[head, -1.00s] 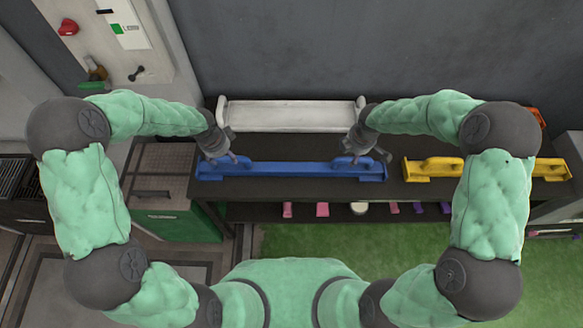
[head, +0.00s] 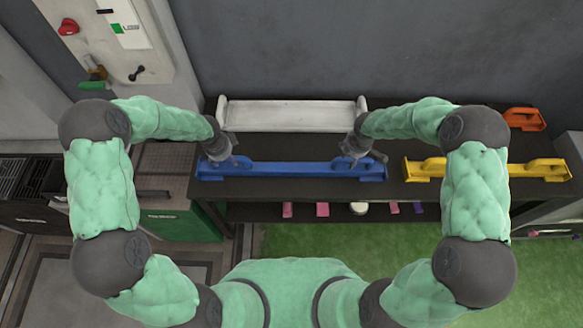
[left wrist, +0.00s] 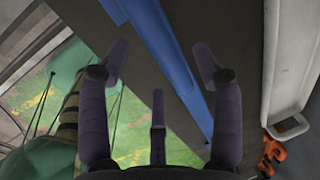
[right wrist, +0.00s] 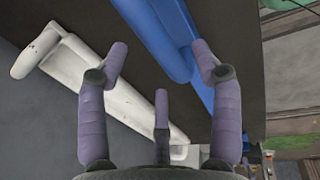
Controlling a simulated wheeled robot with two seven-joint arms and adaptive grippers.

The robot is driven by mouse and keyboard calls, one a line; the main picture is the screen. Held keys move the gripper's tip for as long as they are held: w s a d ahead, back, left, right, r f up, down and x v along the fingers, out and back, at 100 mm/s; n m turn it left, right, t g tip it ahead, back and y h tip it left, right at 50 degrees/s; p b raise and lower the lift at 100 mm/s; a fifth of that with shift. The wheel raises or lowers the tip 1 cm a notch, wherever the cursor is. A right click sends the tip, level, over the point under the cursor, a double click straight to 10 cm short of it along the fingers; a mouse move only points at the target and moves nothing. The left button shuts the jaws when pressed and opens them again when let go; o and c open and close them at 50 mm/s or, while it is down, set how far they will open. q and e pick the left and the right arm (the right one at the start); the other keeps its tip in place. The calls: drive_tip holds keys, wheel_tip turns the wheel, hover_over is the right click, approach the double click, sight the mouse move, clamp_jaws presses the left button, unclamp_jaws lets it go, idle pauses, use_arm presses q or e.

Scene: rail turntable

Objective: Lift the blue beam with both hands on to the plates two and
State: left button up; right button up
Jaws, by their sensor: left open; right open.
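The blue beam (head: 290,169) lies along the front of the dark bench, with a raised handle near each end. My left gripper (head: 222,162) is open over its left handle, and my right gripper (head: 358,158) is open over its right handle. In the left wrist view the beam (left wrist: 170,55) runs between and beyond the open fingers (left wrist: 158,65). In the right wrist view the beam (right wrist: 165,35) passes between the open fingers (right wrist: 160,60). Whether any finger touches the beam I cannot tell. No numbered plates can be made out.
A white beam (head: 290,116) lies behind the blue one. A yellow beam (head: 487,170) lies to the right, with an orange piece (head: 524,118) behind it. Small pink blocks (head: 322,209) sit on the lower shelf. A green cabinet (head: 180,224) stands at the left.

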sight(228, 160)
use_arm(q)
drive_tip(key=shift+w+f, duration=0.25)
drive_tip(key=shift+f, duration=0.8)
drive_tip(key=shift+w+f, duration=0.2)
drive_tip(key=shift+f, duration=0.8)
use_arm(e)
drive_tip(key=shift+w+f, duration=0.2)
drive_tip(key=shift+f, duration=0.85)
drive_tip(key=shift+w+f, duration=0.2)
drive_tip(key=shift+f, duration=0.8)
use_arm(q)
clamp_jaws()
use_arm(e)
clamp_jaws()
use_arm(q)
drive_tip(key=shift+w+r, duration=0.1)
drive_tip(key=shift+r, duration=0.05)
use_arm(e)
drive_tip(key=shift+w+d+r, duration=0.1)
drive_tip(key=shift+w+r, duration=0.05)
